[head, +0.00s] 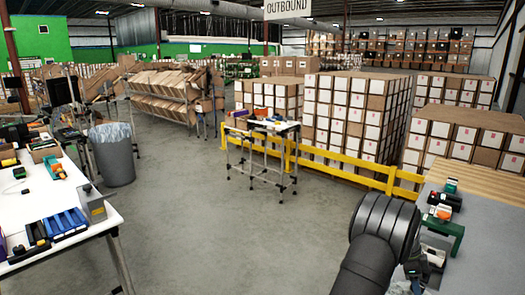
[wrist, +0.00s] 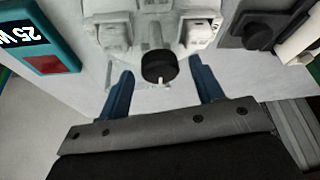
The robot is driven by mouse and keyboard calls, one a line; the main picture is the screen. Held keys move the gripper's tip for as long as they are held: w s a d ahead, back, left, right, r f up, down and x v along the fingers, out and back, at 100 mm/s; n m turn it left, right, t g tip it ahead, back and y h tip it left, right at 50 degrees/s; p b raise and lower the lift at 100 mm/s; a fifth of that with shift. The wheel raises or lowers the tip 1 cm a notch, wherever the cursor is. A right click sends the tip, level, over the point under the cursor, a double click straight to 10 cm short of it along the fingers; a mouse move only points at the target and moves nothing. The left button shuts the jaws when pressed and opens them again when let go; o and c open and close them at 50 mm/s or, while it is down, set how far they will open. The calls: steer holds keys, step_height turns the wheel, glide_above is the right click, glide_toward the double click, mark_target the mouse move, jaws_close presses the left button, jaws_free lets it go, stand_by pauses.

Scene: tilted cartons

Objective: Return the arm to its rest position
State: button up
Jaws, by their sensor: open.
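My arm (head: 372,255) shows as a dark link and rounded joint at the lower right of the head view, beside the grey workbench. My gripper (wrist: 162,73) shows in the wrist view, with its two blue fingers apart and nothing held between them. A white device with a black round knob (wrist: 159,66) lies beyond the fingers on a pale surface; whether the fingers touch it I cannot tell. In the head view I cannot make out my gripper clearly.
The grey bench (head: 483,240) at right carries a green stand (head: 445,232) and small devices. A white table (head: 60,205) with blue bins stands at left, a grey bin (head: 113,155) behind it. A yellow rail (head: 345,172) fronts stacked cartons (head: 350,115). Open floor lies between.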

stand_by(0.3)
steer(key=v, duration=1.7)
steer(key=x, duration=1.7)
steer(key=shift+s+f, duration=0.1)
steer(key=shift+f, duration=0.05)
steer(key=shift+n+t, duration=0.3)
steer(key=shift+n, duration=0.7)
steer(key=n+t, duration=0.1)
steer(key=n, duration=0.2)
steer(key=shift+s+h, duration=0.15)
steer(key=shift+h, duration=0.15)
steer(key=shift+s+n+t, duration=0.15)
steer(key=shift+n+t, duration=0.75)
steer(key=shift+n, duration=1.3)
